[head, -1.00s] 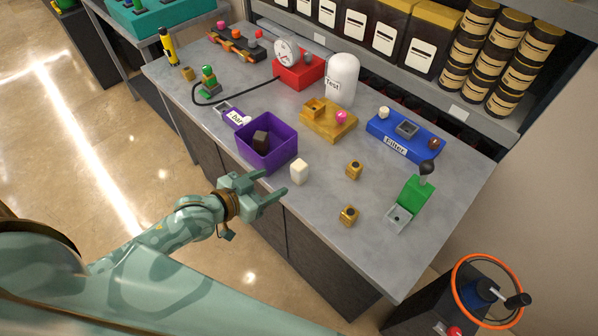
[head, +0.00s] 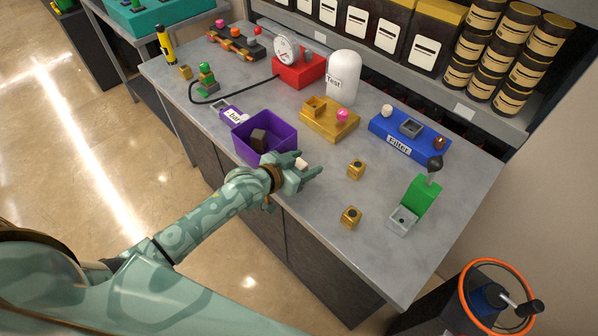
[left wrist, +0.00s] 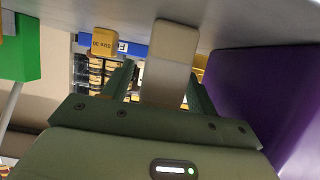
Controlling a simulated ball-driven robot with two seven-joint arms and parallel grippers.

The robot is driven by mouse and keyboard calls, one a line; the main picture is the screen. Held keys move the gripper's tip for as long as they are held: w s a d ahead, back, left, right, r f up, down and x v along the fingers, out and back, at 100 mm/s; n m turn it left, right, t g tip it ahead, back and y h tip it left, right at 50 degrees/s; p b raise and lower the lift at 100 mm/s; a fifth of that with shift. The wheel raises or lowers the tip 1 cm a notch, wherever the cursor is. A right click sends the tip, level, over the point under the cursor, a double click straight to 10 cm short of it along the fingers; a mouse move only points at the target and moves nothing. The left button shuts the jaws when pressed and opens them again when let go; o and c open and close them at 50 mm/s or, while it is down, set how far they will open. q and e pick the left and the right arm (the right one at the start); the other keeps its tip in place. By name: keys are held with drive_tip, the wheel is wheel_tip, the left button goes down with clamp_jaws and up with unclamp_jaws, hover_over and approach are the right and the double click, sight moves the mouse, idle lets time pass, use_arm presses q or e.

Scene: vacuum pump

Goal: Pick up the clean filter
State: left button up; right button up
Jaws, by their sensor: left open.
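The clean filter, a small white block (head: 302,162), stands near the front edge of the grey table, partly hidden by my left gripper (head: 307,166). In the left wrist view the block (left wrist: 167,66) shows as a pale upright shape between the two open fingers (left wrist: 159,80), with a gap visible on its left side. Whether a finger touches it I cannot tell. My left gripper is open around the block, and my left arm reaches in from the left. My right gripper is not in view.
A purple bin (head: 277,151) with a dark block (head: 259,139) inside stands just left of the gripper. Gold blocks (head: 356,170) (head: 350,217) lie to the right. A green device (head: 422,196) and the blue Filter stand (head: 385,128) are farther right. Table between is clear.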

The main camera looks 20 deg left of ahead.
use_arm(q)
drive_tip(key=shift+c, duration=0.4)
drive_tip(key=c, duration=1)
drive_tip(key=shift+r, duration=0.1)
